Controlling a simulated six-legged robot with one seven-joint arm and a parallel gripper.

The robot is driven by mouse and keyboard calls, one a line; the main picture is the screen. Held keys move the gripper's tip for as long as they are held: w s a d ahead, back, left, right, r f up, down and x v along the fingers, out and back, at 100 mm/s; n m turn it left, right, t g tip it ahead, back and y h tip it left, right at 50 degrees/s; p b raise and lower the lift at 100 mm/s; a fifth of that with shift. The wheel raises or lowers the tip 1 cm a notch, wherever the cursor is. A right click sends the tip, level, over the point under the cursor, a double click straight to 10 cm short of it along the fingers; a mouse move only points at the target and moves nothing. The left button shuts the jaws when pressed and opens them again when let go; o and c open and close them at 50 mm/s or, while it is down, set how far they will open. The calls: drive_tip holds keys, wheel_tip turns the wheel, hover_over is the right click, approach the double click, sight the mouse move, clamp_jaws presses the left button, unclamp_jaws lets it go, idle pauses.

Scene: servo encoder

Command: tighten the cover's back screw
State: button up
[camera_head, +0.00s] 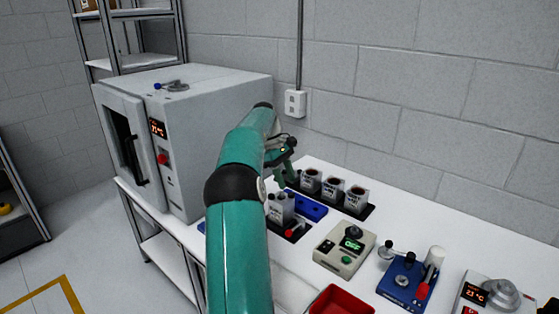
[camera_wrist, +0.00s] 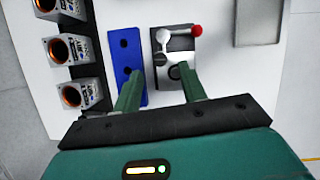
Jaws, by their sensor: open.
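My gripper (camera_wrist: 162,82) is open, its two green fingers pointing down at the bench with nothing between them. In the head view my gripper (camera_head: 280,178) is partly hidden by my arm, above the blue block and the grey clamp fixture. The grey clamp fixture (camera_wrist: 180,43) has a silver lever with a red knob (camera_wrist: 195,30) and a dark round part (camera_wrist: 183,72) near the right fingertip. In the head view a pale grey unit (camera_head: 280,207) stands at this fixture. I cannot make out the cover or its back screw.
A blue block with holes (camera_wrist: 124,40) lies left of the fixture. Several labelled grey cups (camera_head: 333,190) stand in a dark rack behind. A beige meter (camera_head: 345,262), a blue press-like device (camera_head: 403,280) and a red tray (camera_head: 340,301) are right. A grey oven (camera_head: 215,130) stands left.

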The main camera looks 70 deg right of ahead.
drive_tip(key=v, duration=0.8)
drive_tip(key=shift+r, duration=0.15)
drive_tip(key=shift+w, duration=0.1)
